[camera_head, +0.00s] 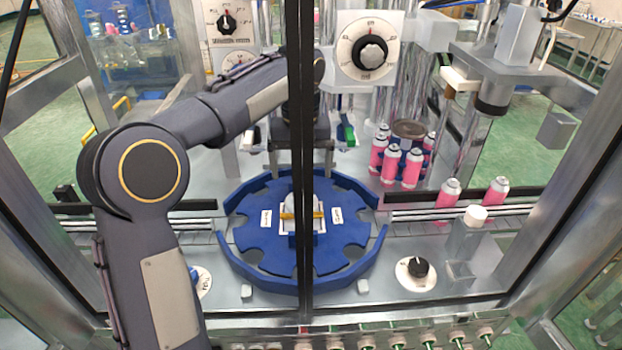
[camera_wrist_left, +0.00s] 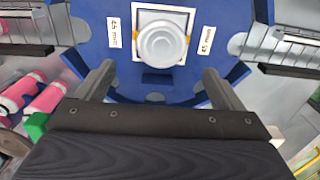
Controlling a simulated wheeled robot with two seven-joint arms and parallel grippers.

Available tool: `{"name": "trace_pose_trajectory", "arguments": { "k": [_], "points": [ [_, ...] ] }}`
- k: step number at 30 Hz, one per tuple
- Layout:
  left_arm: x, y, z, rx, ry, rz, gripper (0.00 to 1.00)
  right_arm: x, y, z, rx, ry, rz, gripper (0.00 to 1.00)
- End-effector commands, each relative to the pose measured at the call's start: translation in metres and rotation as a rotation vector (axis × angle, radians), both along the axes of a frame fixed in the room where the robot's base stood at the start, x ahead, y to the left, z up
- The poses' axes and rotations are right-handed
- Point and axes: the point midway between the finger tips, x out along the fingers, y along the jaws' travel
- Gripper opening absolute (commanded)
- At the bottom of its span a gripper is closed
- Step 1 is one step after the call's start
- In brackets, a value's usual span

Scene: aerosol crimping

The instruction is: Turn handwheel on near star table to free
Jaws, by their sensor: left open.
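The near star table is a blue notched disc (camera_head: 262,241) on the machine deck, with a blue guide rail around it; it also fills the top of the left wrist view (camera_wrist_left: 92,18). At its centre a round pale grey handwheel (camera_wrist_left: 162,43) sits on a white square plate between two "45 mm" labels. In the head view the handwheel (camera_head: 292,204) is partly hidden by a dark upright frame bar. My left gripper (camera_head: 301,172) is open and empty, with its fingers pointing down behind and above the table's centre, apart from the handwheel. My right gripper is out of view.
Pink cans (camera_head: 391,164) stand in a blue holder at the back right. A conveyor (camera_head: 400,216) runs along both sides of the table. A black knob on a white dial (camera_head: 418,268) sits at front right. The dark upright bar (camera_head: 303,120) stands before the arm.

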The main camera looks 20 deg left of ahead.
Motion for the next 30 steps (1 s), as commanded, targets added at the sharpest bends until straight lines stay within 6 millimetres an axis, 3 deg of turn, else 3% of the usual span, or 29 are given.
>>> {"name": "trace_pose_trajectory", "arguments": {
  "k": [13, 25, 30],
  "points": [
    [-0.001, 0.001, -0.064, 0.000, 0.003, 0.000, 0.89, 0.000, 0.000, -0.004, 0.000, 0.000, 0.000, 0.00],
    [-0.001, 0.000, -0.075, -0.001, 0.000, -0.001, 0.89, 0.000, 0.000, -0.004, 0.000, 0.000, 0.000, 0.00],
    [-0.001, 0.000, -0.075, -0.001, 0.000, -0.001, 0.70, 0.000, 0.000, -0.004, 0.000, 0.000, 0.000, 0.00]
  ]
}}
